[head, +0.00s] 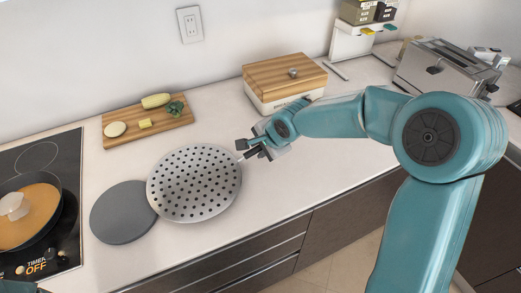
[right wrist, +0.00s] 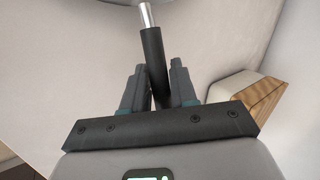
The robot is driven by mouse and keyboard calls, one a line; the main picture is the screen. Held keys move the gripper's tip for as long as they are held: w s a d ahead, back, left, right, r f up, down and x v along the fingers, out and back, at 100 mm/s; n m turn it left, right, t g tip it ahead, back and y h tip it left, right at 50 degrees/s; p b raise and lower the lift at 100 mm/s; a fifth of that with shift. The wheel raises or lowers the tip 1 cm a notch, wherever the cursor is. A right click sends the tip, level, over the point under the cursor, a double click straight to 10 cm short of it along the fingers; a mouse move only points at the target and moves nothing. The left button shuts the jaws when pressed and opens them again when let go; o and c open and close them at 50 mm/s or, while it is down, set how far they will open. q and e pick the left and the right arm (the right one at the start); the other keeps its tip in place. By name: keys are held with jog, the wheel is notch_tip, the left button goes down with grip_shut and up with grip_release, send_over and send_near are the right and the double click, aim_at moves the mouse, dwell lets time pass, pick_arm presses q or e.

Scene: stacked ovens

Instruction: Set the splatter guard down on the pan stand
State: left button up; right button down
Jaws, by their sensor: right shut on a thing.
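The splatter guard (head: 196,182) is a round, light grey disc with many dark holes. My right gripper (head: 252,150) is shut on its handle, at the disc's right side. In the right wrist view the black handle (right wrist: 153,60) runs up between the two fingers, and a sliver of the disc shows at the top edge. The pan stand, seemingly the flat dark grey round (head: 118,222), lies on the counter left of the guard. The guard overlaps the round's right edge in the head view; its height above the counter is hard to tell. My left gripper is not in view.
A hob (head: 68,165) with a pan (head: 48,222) is at the left. A cutting board (head: 112,125) with vegetables lies behind the guard. A wooden-lidded box (head: 284,80) stands behind my right gripper, and a toaster (head: 445,68) is at the back right. The counter front is clear.

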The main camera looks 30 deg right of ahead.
jog(key=shift+w+f, duration=0.15)
jog(key=shift+f, duration=0.55)
jog(key=c, duration=0.9)
grip_release()
jog(key=shift+r, duration=0.1)
jog(key=v, duration=1.2)
jog(key=shift+d, duration=0.1)
